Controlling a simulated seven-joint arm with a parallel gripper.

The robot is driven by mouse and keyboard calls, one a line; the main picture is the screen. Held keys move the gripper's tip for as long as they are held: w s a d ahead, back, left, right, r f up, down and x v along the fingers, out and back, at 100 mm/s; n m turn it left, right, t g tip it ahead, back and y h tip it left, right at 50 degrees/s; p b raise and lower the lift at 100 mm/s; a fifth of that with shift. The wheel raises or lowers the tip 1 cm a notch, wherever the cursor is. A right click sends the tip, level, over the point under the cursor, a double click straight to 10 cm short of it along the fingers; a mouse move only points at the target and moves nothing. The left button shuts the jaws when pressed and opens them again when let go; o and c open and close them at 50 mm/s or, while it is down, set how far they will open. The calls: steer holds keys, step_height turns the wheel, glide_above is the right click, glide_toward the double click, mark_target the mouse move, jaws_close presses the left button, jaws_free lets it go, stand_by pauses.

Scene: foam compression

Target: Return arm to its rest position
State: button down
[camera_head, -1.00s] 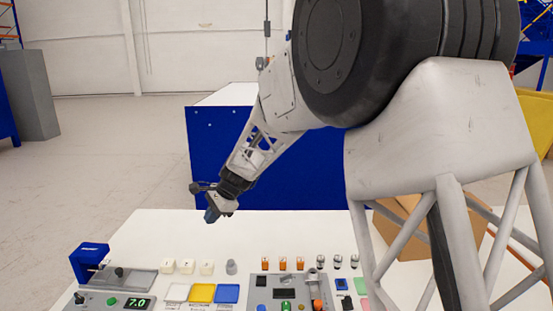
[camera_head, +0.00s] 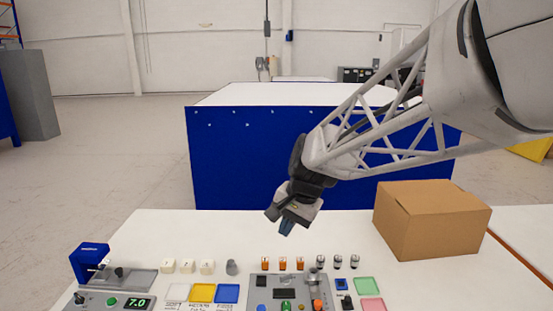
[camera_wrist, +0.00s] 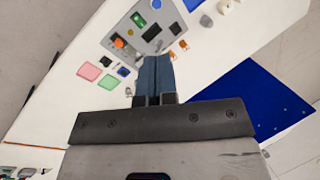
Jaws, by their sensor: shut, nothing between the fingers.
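My gripper (camera_head: 286,228) hangs above the back part of the white table (camera_head: 200,232), in front of the blue-sided bench. Its blue fingers point down and are shut with nothing between them. In the wrist view the two fingers (camera_wrist: 153,76) lie side by side, over the white table top. My arm reaches in from the upper right of the head view. The gripper is apart from everything on the table.
A cardboard box (camera_head: 430,222) stands on the table at right, below my arm. A grey control panel (camera_head: 288,292) lies front centre, with orange items (camera_head: 283,263) behind it. A blue device (camera_head: 90,258) stands left. The blue bench (camera_head: 240,160) is behind the table.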

steer(key=s+d+n+h, duration=0.1)
steer(key=s+d, duration=0.4)
steer(key=s, duration=0.3)
steer(key=s+d+f+n+t+h, duration=0.1)
steer(key=s+d+n, duration=0.1)
steer(key=s+d, duration=0.3)
steer(key=s+d+f+n+h, duration=0.1)
steer(key=s+d, duration=0.5)
steer(key=s, duration=0.5)
steer(key=shift+s+f+n+h, duration=0.25)
steer(key=shift+s+n+h, duration=0.1)
steer(key=shift+n+h, duration=0.05)
